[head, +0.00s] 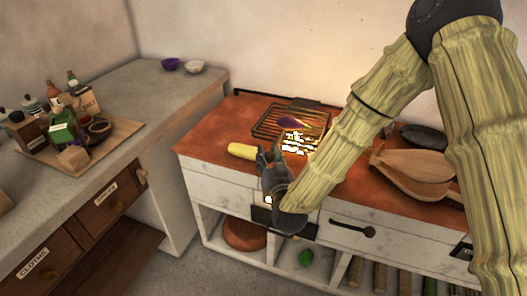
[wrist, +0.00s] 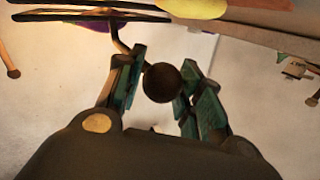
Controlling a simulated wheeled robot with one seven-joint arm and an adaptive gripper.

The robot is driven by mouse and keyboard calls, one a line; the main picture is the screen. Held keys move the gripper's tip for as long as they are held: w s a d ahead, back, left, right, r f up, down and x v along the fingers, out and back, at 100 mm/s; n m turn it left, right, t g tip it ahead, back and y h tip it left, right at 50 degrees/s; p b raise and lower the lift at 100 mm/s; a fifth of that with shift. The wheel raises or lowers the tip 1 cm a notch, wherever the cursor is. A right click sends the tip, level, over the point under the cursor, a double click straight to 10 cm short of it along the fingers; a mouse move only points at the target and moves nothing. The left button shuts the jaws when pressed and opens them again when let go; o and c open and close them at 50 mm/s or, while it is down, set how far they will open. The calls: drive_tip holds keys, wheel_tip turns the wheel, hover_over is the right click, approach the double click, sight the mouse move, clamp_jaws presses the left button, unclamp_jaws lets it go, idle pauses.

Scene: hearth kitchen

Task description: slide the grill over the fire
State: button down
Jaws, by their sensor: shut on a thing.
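The grill (head: 272,122) is a dark wire rack at the back of the orange-red counter top. The glowing fire (head: 298,144) shows bright white and yellow at the rack's front right; how far the rack covers it I cannot tell. In the wrist view, the grill's dark frame (wrist: 85,16) is at the top left, with a rod running down to a round dark knob (wrist: 162,83). My gripper (head: 268,158) is at the counter's front edge. In the wrist view, my gripper (wrist: 160,88) has its green fingers shut on the knob.
A purple thing (head: 312,121) shows at the grill. A yellow thing (head: 243,151) lies left of my gripper. Wooden boards (head: 415,172) and a dark pan (head: 424,137) are at the right. A tray (head: 115,135) with bottles stands on the left counter. The hearth's left end is clear.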

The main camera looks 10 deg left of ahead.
drive_tip(key=shift+s+d, duration=0.2)
drive_tip(key=shift+d, duration=0.75)
drive_tip(key=shift+s+d, duration=0.15)
drive_tip(key=shift+d, duration=0.75)
drive_tip(key=shift+s+d, duration=0.2)
drive_tip(key=shift+d, duration=0.75)
drive_tip(key=c, duration=1)
unclamp_jaws()
drive_tip(key=shift+d, duration=0.1)
drive_tip(key=shift+d, duration=0.1)
